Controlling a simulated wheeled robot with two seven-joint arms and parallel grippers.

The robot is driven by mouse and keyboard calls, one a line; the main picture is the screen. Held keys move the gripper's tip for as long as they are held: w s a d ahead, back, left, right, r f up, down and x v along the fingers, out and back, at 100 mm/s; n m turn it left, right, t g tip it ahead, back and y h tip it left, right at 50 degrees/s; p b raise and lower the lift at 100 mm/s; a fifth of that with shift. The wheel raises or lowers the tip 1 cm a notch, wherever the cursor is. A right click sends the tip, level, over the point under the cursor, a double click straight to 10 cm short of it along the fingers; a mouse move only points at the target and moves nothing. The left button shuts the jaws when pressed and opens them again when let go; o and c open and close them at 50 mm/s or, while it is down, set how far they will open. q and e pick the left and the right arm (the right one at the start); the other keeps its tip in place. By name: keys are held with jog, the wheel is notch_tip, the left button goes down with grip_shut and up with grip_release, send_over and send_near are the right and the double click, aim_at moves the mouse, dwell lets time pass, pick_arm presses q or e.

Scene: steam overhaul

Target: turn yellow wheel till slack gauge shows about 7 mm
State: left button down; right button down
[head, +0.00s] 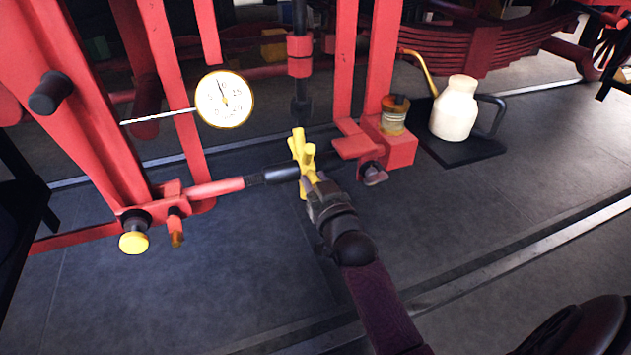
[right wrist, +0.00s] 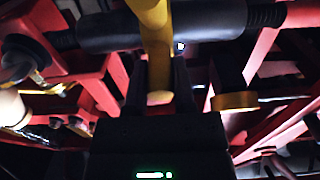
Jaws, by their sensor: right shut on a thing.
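The yellow wheel (head: 297,147) is a spoked hand wheel on the dark sleeve of a red rod, in the middle of the head view. My right gripper (head: 312,184) is shut on one of its spokes from below. In the right wrist view the yellow spoke (right wrist: 155,45) runs down between the two dark fingers (right wrist: 158,85). The slack gauge (head: 225,99) is a round white dial with a brass rim; its needle points up and slightly left, near the 0 mark. The exact reading is too small to tell. My left gripper is not in view.
A cream oil can (head: 454,108) with a brass spout stands on a black tray (head: 470,150) at right. A glass oil cup (head: 394,115) sits on a red block (head: 397,148). Red frame bars surround the wheel. The floor in front is clear.

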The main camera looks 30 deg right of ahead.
dwell(0.4)
jog(key=shift+s+f+b, duration=0.1)
jog(key=shift+f+b, duration=0.8)
jog(key=shift+f, duration=0.55)
jog(key=shift+r, duration=0.1)
jog(key=shift+f, duration=0.4)
jog(key=shift+w+d+f+b, duration=0.1)
jog(key=shift+w+f+b, duration=0.15)
jog(key=shift+f+b, duration=0.35)
jog(key=shift+w+f+b, duration=0.2)
jog(key=shift+f+b, duration=0.25)
jog(key=shift+f, duration=0.1)
jog(key=shift+r, duration=0.1)
